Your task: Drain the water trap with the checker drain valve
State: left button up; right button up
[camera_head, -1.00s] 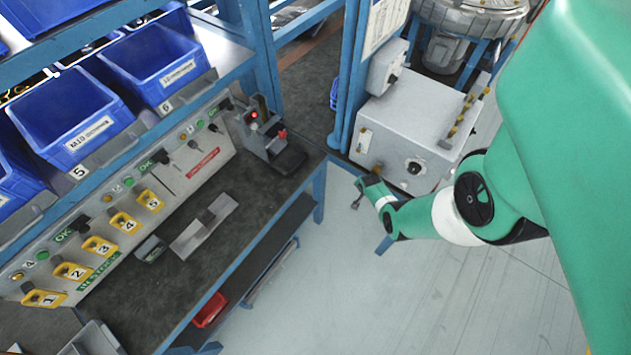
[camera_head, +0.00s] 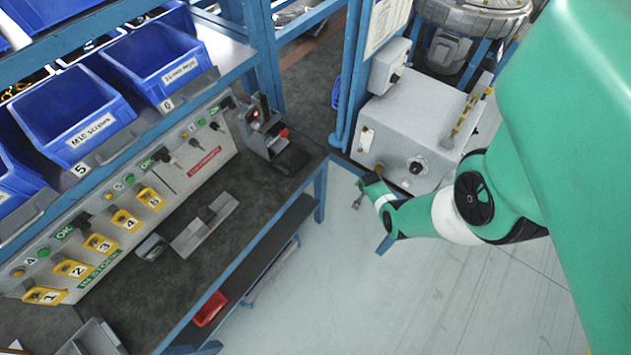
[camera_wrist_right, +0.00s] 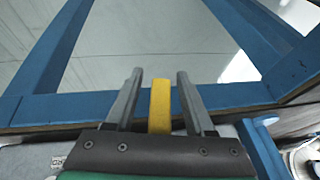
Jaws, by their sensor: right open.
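The checker is a light grey box (camera_head: 408,128) on a blue stand, with a dark knob (camera_head: 417,166) on its front and brass-coloured fittings (camera_head: 463,118) along its right side. My right gripper (camera_head: 359,201) is low in front of the box's left side. In the right wrist view my right gripper (camera_wrist_right: 158,85) is open, with a yellow lever-like bar (camera_wrist_right: 160,105) between its two fingers. Gaps show on both sides of the bar. I cannot tell for certain that this bar is the drain valve's handle. The water trap is not clearly identifiable. My left gripper is not in view.
Blue frame bars (camera_wrist_right: 225,97) lie just beyond my right fingers. A dark-topped workbench (camera_head: 255,215) with a blue frame stands left, with blue bins (camera_head: 70,120) above it. The pale floor (camera_head: 330,290) between bench and arm is clear.

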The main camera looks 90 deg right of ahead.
jog(key=shift+r, duration=0.1)
jog(key=p+v, duration=0.7)
jog(key=v, duration=0.4)
jog(key=shift+r, duration=0.2)
jog(key=shift+w+a, duration=0.1)
